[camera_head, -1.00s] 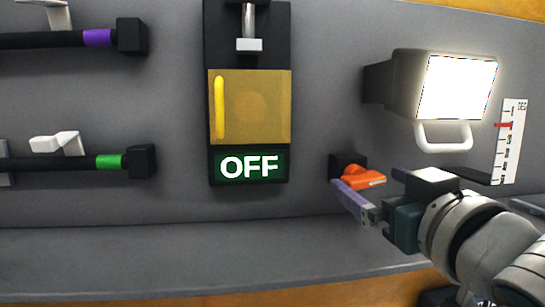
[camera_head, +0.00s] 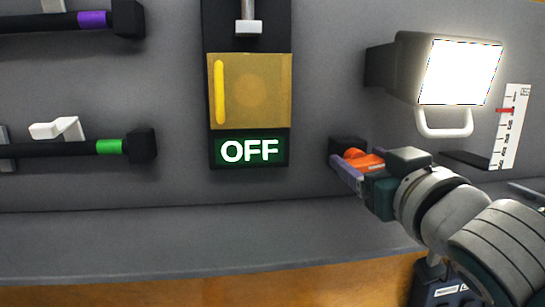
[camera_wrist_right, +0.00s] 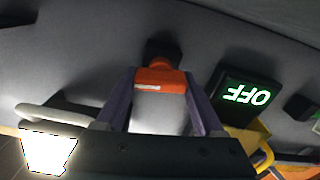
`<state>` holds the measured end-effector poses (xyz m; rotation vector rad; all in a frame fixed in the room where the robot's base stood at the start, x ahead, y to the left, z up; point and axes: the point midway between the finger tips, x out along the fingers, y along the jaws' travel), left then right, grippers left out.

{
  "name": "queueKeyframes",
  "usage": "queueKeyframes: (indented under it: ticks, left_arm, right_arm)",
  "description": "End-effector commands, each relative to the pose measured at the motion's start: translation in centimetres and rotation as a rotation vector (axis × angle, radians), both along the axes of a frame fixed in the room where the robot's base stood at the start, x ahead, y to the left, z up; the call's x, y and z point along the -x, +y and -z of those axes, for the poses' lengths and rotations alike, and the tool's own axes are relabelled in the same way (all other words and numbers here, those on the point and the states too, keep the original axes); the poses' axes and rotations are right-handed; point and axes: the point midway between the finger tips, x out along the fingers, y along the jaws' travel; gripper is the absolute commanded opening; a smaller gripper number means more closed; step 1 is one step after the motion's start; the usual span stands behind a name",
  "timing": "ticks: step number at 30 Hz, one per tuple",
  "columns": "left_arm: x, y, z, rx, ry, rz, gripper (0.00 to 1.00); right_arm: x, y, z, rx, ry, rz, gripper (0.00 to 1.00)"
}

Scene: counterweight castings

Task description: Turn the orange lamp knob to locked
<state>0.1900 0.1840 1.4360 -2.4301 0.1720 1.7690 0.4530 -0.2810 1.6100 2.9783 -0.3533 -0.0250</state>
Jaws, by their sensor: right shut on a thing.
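The orange lamp knob (camera_head: 362,159) sits on a dark block on the grey panel, below the lit lamp (camera_head: 460,72). My right gripper (camera_head: 348,168) reaches it from the lower right and partly covers it. In the right wrist view the orange knob (camera_wrist_right: 160,79) lies between the tips of the two purple fingers (camera_wrist_right: 160,85), and the gripper is shut on it. The knob's pointer direction is hard to tell with the gripper over it. My left gripper is not in view.
A yellow cover (camera_head: 250,92) with a green OFF sign (camera_head: 249,151) is left of the knob. Sliders with purple (camera_head: 93,20) and green (camera_head: 109,147) bands are at the far left. A degree scale (camera_head: 510,128) is right of the lamp. The grey ledge below is clear.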

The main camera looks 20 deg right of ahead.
Motion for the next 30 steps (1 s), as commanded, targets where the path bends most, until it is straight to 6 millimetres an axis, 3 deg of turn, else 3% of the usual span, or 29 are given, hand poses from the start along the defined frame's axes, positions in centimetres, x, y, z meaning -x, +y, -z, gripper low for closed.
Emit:
queueKeyframes:
  ticks: [1,11,20,28,29,30]
  left_arm:
    - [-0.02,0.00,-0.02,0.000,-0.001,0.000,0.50]
    - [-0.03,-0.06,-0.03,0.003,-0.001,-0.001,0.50]
    - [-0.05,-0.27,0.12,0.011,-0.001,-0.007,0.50]
    - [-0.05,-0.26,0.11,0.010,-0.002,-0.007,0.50]
    - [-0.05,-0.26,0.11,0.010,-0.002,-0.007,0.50]
    - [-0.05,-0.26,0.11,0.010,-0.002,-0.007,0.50]
  right_arm:
    - [0.01,0.00,0.00,0.000,0.000,0.000,0.53]
    - [0.01,0.01,0.00,0.000,0.000,0.000,0.16]
    - [0.02,-0.09,0.01,-0.145,-0.034,0.001,0.14]
    - [0.01,-0.09,-0.02,-0.158,-0.038,0.000,0.14]
    - [0.01,-0.09,-0.03,-0.158,-0.038,0.000,0.72]
    - [0.01,-0.09,-0.03,-0.158,-0.038,0.000,0.77]
